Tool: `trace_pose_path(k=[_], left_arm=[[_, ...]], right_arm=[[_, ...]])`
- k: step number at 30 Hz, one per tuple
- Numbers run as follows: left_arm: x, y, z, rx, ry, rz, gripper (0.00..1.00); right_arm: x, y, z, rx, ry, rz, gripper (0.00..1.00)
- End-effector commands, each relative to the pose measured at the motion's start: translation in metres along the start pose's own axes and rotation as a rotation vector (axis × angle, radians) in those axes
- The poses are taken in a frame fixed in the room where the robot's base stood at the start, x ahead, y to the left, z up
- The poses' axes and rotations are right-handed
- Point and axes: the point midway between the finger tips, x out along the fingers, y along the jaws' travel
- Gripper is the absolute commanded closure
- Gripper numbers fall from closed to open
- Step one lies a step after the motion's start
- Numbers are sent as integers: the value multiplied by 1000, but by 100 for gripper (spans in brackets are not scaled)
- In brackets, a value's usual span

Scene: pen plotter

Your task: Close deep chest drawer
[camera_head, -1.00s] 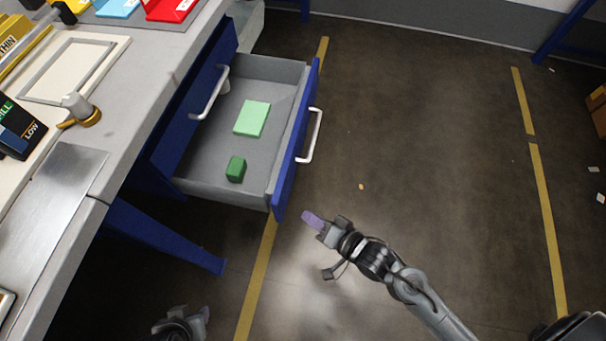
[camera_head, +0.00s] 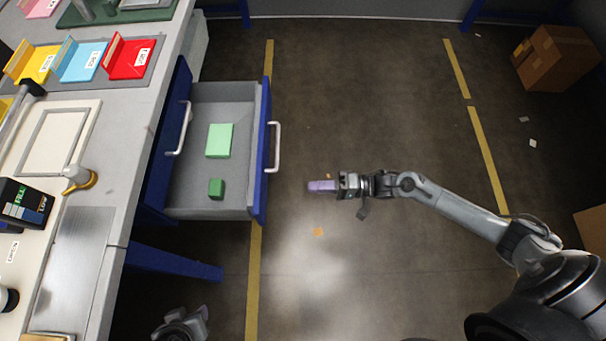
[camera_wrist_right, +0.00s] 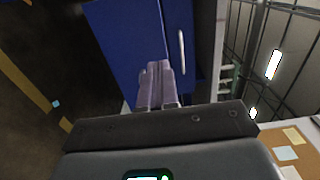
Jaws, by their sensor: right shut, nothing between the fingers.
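The deep chest drawer (camera_head: 261,200) is pulled well out of the blue chest under the workbench. It has a grey inside, a blue front and a white bar handle (camera_head: 274,148). A light green flat block (camera_head: 219,140) and a small dark green block (camera_head: 216,188) lie in it. My right gripper (camera_head: 312,186) is shut and empty, a short way right of the drawer front, apart from it. In the right wrist view its purple fingers (camera_wrist_right: 157,84) point toward a blue panel (camera_wrist_right: 125,40) with a white handle. My left gripper (camera_head: 198,318) shows only partly at the bottom edge; its fingers are unclear.
The workbench (camera_head: 130,105) on the left holds coloured trays, a frame and a black box (camera_head: 25,203). A blue bench leg (camera_head: 175,262) runs below the drawer. Cardboard boxes (camera_head: 556,58) stand far right.

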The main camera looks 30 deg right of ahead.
Motion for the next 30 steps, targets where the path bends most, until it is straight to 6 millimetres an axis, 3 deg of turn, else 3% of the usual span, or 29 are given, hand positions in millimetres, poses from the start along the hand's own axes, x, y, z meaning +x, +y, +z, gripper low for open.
trace_pose_path(k=[18,24,30], left_arm=[[55,-2,19,13,-5,-10,60],[65,-2,22,13,-5,-10,60],[68,-1,23,10,-4,-8,60]], right_arm=[[104,4,0,-3,0,-4,100],[124,3,0,-2,0,-2,100],[131,1,0,-1,1,-1,100]])
